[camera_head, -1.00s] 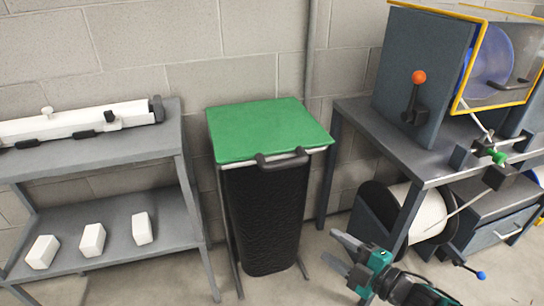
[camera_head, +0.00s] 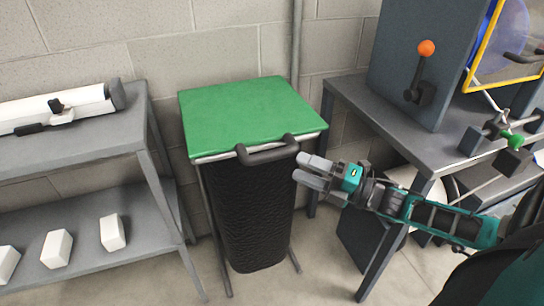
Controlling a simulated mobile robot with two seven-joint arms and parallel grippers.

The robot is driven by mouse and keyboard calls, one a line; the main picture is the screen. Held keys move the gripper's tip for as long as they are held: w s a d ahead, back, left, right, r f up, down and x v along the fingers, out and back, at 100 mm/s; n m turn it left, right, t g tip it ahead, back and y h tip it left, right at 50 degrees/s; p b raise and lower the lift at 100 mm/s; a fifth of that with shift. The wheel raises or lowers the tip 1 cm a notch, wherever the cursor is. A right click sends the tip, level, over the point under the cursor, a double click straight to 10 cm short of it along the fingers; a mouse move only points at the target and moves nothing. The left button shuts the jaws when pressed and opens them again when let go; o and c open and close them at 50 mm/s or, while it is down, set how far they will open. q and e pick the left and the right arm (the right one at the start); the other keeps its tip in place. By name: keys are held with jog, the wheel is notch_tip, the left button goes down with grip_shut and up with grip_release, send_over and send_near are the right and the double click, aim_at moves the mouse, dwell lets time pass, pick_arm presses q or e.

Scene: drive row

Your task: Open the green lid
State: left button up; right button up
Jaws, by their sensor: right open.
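The green lid (camera_head: 247,112) lies flat and shut on top of a black bin (camera_head: 250,215) in the middle of the view. A dark handle (camera_head: 268,153) sticks out from the lid's front edge. My right gripper (camera_head: 303,172) is open and empty, just right of the handle and slightly lower in the picture, with its fingers pointing left. It appears apart from the handle. My left gripper is not in view.
A grey shelf (camera_head: 125,138) stands left of the bin, with several white blocks (camera_head: 112,232) on its lower level. A grey workbench (camera_head: 385,115) with an orange-knobbed lever (camera_head: 426,50) stands at the right. A wall is close behind the bin.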

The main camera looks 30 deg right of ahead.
aim_at(279, 158)
jog(key=b+x, duration=0.1)
jog(key=x, duration=0.7)
jog(key=shift+w+a, duration=0.1)
jog(key=shift+w, duration=0.15)
jog(key=shift+c, duration=0.3)
grip_shut()
